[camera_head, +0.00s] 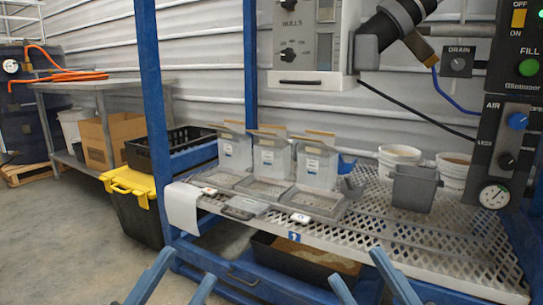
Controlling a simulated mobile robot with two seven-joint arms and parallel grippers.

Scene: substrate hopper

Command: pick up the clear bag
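Three clear, box-shaped bags with tan top edges and small white labels stand upright in a row on the bench: a left one (235,152), a middle one (272,158) and a right one (316,165). I cannot tell which is the task's clear bag. My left gripper (191,265) shows at the bottom left, its two blue-grey fingers spread apart and empty. My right gripper (354,266) shows at the bottom centre-right, also spread and empty. Both are well in front of and apart from the bags. My arms are mostly out of frame.
Grey trays (265,189) lie in front of the bags on the perforated bench (420,240). A grey bin (413,188) and white buckets (399,155) stand to the right. A blue post (152,100) rises at left, beside a black tote with yellow lid (128,185).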

